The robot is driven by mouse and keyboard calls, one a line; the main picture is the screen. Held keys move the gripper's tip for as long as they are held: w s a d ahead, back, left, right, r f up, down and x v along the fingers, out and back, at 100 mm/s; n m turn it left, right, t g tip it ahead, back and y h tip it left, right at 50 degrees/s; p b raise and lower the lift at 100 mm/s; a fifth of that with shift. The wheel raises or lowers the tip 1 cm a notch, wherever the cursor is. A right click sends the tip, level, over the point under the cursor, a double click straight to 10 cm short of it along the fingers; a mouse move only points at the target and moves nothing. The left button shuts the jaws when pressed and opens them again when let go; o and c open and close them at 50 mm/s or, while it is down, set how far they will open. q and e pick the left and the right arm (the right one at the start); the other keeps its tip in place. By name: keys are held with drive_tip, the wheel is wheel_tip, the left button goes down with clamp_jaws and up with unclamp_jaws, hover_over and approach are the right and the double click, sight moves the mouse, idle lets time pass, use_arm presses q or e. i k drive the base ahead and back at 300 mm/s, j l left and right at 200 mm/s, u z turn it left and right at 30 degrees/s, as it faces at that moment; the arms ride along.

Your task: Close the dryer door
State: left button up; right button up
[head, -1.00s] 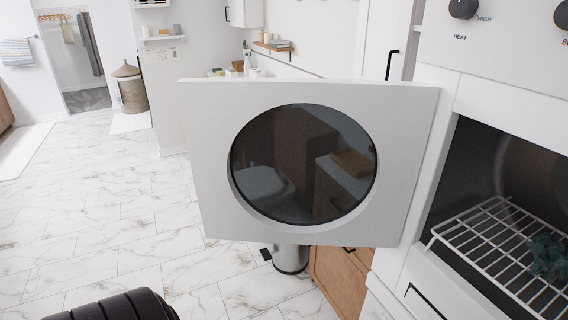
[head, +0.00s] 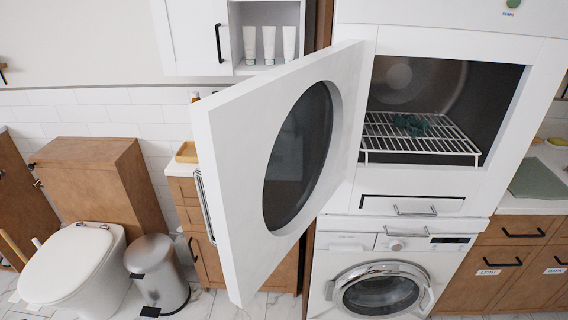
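The dryer door (head: 240,150) is a white panel with a round dark window (head: 298,155). It stands wide open, swung out to the left from its hinge side beside the dryer opening. A metal handle (head: 205,205) shows at its outer left edge. The dryer (head: 350,190) is white, with a dark open cavity holding a wire rack (head: 425,145). A dark green crumpled cloth (head: 411,124) lies on the rack. Neither of my grippers shows in the head view.
A washing machine (head: 345,245) with a shut round door stands below the dryer. At left are a toilet (head: 70,265), a metal bin (head: 158,270) and a wooden cabinet (head: 185,190). A counter with drawers (head: 505,235) stands at right. A white wall cabinet (head: 190,35) hangs above.

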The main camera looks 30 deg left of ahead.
sight(272, 147)
drive_tip(key=j+z, duration=0.35)
drive_tip(key=j, duration=0.55)
drive_tip(key=j+z, duration=0.35)
drive_tip(key=j, duration=0.5)
